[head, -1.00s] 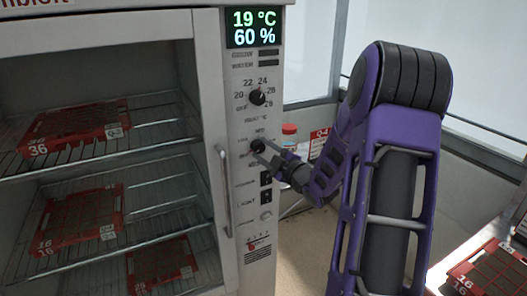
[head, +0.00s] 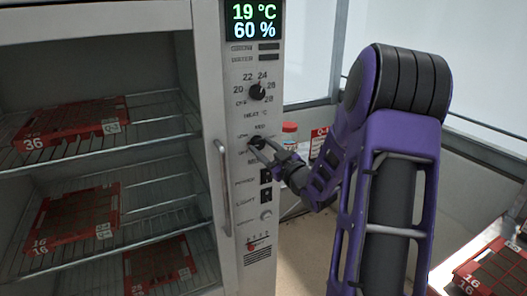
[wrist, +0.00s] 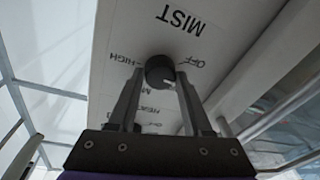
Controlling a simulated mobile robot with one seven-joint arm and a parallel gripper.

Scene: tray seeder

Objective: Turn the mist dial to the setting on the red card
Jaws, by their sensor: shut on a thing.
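The mist dial is a round black knob (head: 257,143) on the cabinet's front panel, below the heat dial. In the wrist view the knob (wrist: 160,72) shows upside down under the word MIST, with HIGH at left and OFF at right. Its white mark points to the lower right there, toward the right finger, which hides any label behind it. My gripper (head: 260,150) is shut on the knob, one finger on each side (wrist: 160,80).
The heat dial (head: 257,92) is just above, and black switches (head: 266,176) are just below. The open cabinet at left holds red trays (head: 75,216) on wire shelves, with a vertical handle (head: 223,190) beside the panel. Another red tray (head: 490,268) lies at lower right.

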